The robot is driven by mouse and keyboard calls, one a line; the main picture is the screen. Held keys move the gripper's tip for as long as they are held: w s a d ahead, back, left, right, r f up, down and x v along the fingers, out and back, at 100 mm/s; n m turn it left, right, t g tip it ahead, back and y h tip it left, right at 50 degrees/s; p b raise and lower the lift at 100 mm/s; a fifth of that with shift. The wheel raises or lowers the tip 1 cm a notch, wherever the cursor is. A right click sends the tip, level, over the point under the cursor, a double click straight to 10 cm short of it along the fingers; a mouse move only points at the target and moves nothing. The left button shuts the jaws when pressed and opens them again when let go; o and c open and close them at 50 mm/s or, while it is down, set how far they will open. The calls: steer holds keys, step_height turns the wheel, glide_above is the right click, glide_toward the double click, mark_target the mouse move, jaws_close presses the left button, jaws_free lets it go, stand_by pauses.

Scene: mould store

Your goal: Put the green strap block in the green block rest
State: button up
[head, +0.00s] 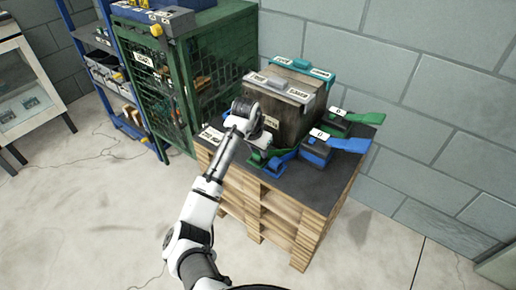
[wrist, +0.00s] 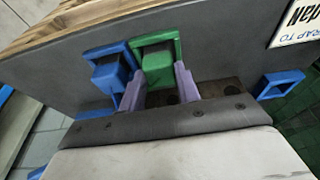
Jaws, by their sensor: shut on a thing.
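My gripper (wrist: 160,88) is shut on the green strap block (wrist: 158,66), with one purple finger at each side of it. In the wrist view the block appears within the outline of a green frame, which looks like the green block rest (wrist: 176,40). I cannot tell whether the block is seated or just above it. In the head view my gripper (head: 257,146) is low at the front of the dark pallet top, and a green part (head: 257,159) shows beneath it. My wrist hides much of the block there.
A blue frame with a blue block (wrist: 110,72) sits close to the left in the wrist view. Another blue frame (wrist: 280,84) is to the right. A large mould box (head: 300,112) stands behind my gripper. Green (head: 365,117) and blue (head: 350,145) straps lie right. A green cage (head: 205,75) stands left.

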stand_by(0.3)
steer(key=o, duration=1)
steer(key=shift+r, duration=0.1)
steer(key=v, duration=1.4)
